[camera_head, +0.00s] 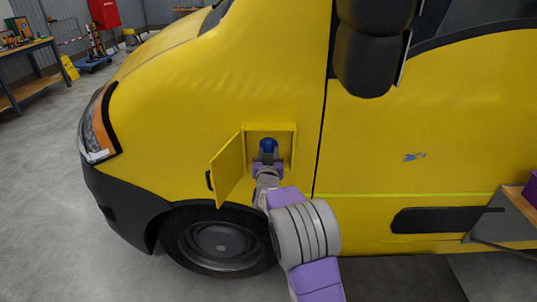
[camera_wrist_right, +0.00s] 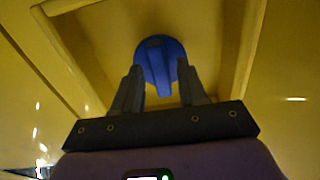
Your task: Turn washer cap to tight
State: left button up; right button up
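The blue washer cap (camera_head: 268,145) sits inside a recessed yellow box in the side of the yellow van, above the front wheel. In the right wrist view the cap (camera_wrist_right: 161,62) is round, with a raised grip ridge pointing down toward my gripper. My right gripper (camera_head: 266,160) reaches into the recess. In the wrist view its two fingers (camera_wrist_right: 158,72) stand apart, one on each side of the cap, with visible gaps beside the ridge. Whether the fingertips touch the cap's rim is unclear. My left gripper is not in view.
The yellow hatch door (camera_head: 228,172) stands open at the left of the recess (camera_head: 286,142), close to my right wrist. The front wheel (camera_head: 219,244) is below. A black mirror (camera_head: 369,55) hangs at upper right. A workbench (camera_head: 38,73) stands far left; the grey floor at left is clear.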

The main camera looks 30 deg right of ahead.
jog(key=shift+s, duration=0.1)
jog(key=p+v, duration=0.1)
jog(key=v, duration=0.6)
jog(key=shift+s, duration=0.2)
jog(key=shift+a, duration=0.15)
dwell(0.4)
jog(key=s+a+f+n+g+y+p, duration=0.1)
jog(key=s+a+f+g+y, duration=0.15)
jog(key=f, duration=0.65)
jog(key=s+a+f+n+g+y, duration=0.1)
jog(key=s+a+f+g+y, duration=0.2)
jog(key=f, duration=0.6)
jog(key=s+a+f+n+g+y+p, duration=0.1)
jog(key=s+a+f+y, duration=0.15)
jog(key=a+f, duration=0.45)
jog(key=s+a+f+g+y, duration=0.2)
jog(key=s+a+f, duration=0.2)
jog(key=s, duration=0.4)
jog(key=s+a+f+g+y, duration=0.2)
jog(key=s+a+f+g, duration=0.1)
jog(key=s, duration=0.5)
jog(key=s+a+f+n+g+y+p, duration=0.1)
jog(key=s+a+f+g, duration=0.2)
jog(key=s+a+f, duration=0.3)
jog(key=shift+s+a+y, duration=0.25)
jog(key=shift+s+y, duration=0.15)
jog(key=shift+s, duration=0.5)
